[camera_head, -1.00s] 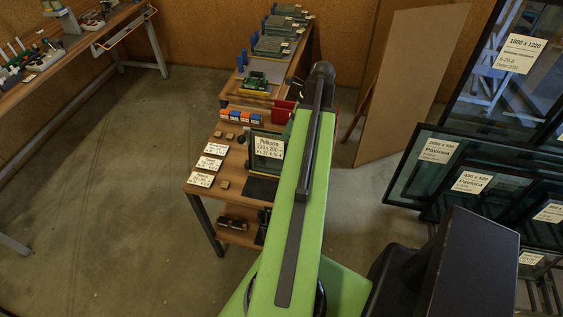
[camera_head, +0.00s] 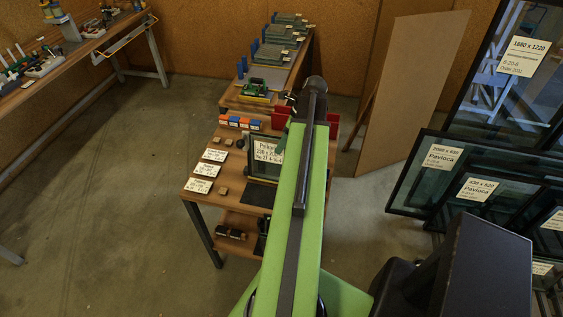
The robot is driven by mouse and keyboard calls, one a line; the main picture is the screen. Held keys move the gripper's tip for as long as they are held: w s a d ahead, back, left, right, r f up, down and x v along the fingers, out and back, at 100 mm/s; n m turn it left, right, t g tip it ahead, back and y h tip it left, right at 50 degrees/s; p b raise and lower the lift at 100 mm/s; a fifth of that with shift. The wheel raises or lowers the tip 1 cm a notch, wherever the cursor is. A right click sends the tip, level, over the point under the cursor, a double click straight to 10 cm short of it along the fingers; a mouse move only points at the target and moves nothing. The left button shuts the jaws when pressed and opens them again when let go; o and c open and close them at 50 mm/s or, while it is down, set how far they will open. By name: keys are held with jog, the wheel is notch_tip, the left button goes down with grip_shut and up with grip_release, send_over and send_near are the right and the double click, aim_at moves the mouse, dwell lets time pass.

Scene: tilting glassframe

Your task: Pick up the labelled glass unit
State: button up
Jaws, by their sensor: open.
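The labelled glass unit (camera_head: 263,171) is a small dark-framed pane with a white printed label. It stands upright on the wooden table in front of me, just left of my green arm. The arm reaches over the table and hides the unit's right side. The end of my arm points down beyond its dark far joint, and my gripper is hidden behind the arm. I cannot see any contact with the glass unit.
The wooden table (camera_head: 207,197) holds white label cards (camera_head: 209,170), small blocks and blue and orange boxes (camera_head: 240,123). A red bin (camera_head: 333,127) shows behind the arm. Large framed panes (camera_head: 409,190) stand at the right, near a leaning brown board (camera_head: 405,90). The floor at left is clear.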

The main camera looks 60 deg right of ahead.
jog(key=shift+f, duration=0.1)
jog(key=shift+c, duration=0.2)
grip_shut()
dwell(1.0)
